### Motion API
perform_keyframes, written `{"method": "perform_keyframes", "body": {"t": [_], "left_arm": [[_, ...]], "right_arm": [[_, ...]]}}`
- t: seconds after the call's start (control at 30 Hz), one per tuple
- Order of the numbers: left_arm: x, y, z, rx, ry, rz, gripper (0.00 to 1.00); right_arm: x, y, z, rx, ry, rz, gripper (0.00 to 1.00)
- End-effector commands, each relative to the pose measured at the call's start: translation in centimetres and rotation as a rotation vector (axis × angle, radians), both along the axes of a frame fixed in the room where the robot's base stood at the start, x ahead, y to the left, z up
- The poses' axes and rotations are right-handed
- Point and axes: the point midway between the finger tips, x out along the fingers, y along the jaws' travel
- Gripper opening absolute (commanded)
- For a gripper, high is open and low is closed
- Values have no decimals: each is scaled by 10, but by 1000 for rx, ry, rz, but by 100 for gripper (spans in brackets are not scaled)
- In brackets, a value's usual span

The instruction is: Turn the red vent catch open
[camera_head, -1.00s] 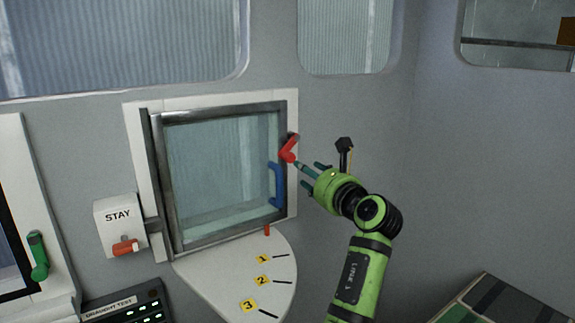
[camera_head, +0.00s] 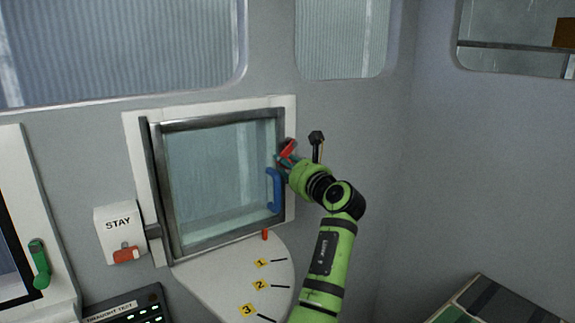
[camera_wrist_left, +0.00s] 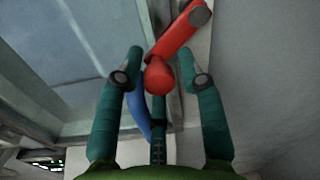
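The red vent catch (camera_head: 288,147) sits at the upper right edge of the metal-framed vent window (camera_head: 222,180). My left gripper (camera_head: 284,163) is at the catch and partly hides it in the head view. In the left wrist view, the red catch (camera_wrist_left: 178,42) slants up to the right, with its rounded red end (camera_wrist_left: 158,77) between the fingers of my open left gripper (camera_wrist_left: 160,78). Gaps show on both sides of that end, so the fingers are around it without gripping. The vent window looks closed. My right gripper is not in view.
A blue handle (camera_head: 275,190) is on the vent's right side, just below the catch. A white numbered plate (camera_head: 225,287) juts out below the vent. A STAY box (camera_head: 118,232) with a red knob is at left. The wall to the right is clear.

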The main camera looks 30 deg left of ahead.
Motion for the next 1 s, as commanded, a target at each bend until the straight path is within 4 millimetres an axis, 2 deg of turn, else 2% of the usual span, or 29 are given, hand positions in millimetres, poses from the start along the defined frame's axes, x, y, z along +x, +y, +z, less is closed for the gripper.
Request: {"method": "perform_keyframes", "body": {"t": [0.03, 0.07, 0.57, 1.0], "left_arm": [[0, 0, 0, 0, 0, 0, 7], [0, 0, 0, 0, 0, 0, 0], [3, -1, -5, -30, -72, 1, 0], [19, -8, -18, -166, -403, -2, 0]], "right_arm": [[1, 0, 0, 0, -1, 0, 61], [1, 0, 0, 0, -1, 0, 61], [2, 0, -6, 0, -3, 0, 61], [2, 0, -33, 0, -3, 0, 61]]}}
